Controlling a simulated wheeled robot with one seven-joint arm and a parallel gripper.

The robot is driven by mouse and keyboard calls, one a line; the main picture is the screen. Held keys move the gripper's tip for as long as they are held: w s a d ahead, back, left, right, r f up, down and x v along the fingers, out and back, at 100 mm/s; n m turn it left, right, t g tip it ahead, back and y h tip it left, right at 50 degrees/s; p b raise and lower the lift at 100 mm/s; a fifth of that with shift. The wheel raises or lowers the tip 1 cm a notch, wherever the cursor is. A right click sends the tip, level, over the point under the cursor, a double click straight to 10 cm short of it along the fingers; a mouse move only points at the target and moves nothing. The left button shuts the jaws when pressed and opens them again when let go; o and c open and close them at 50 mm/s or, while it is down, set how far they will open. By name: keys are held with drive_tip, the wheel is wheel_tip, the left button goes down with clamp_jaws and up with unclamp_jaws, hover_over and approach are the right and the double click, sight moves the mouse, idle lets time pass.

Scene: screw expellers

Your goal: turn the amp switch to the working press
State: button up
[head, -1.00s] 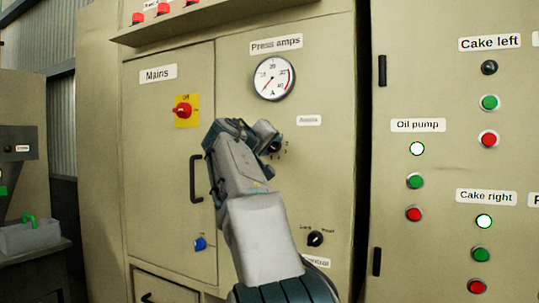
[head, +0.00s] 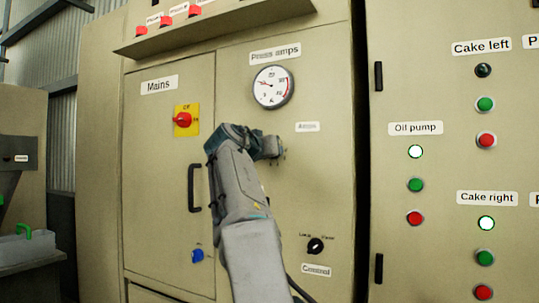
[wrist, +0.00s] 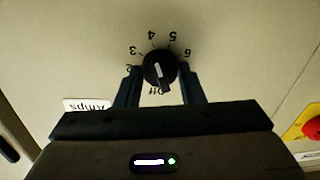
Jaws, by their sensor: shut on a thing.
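The amp switch (wrist: 159,67) is a round black knob with a pointer bar, ringed by upside-down numbers 2 to 6 and "Off" in the wrist view. Its pale mark points down, close to "Off". My gripper (wrist: 160,75) has one dark finger on each side of the knob and is shut on it. In the head view my gripper (head: 278,150) is at the panel below the "Amps" label (head: 307,127) and hides most of the knob. The press amps gauge (head: 273,87) above has its needle pointing left and slightly up.
A red mains switch (head: 183,119) on a yellow plate and a door handle (head: 194,187) are to the left. A black Local selector (head: 315,245) is below right. The right cabinet carries buttons and lit oil pump (head: 415,152) and cake right (head: 486,223) lamps.

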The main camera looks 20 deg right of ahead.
idle(0.4)
drive_tip(key=o, duration=1)
drive_tip(key=shift+w, duration=0.1)
drive_tip(key=shift+a, duration=0.1)
drive_tip(key=b+v, duration=0.4)
drive_tip(key=v, duration=0.9)
drive_tip(key=shift+s+a, duration=0.3)
drive_tip(key=shift+w+d, duration=0.1)
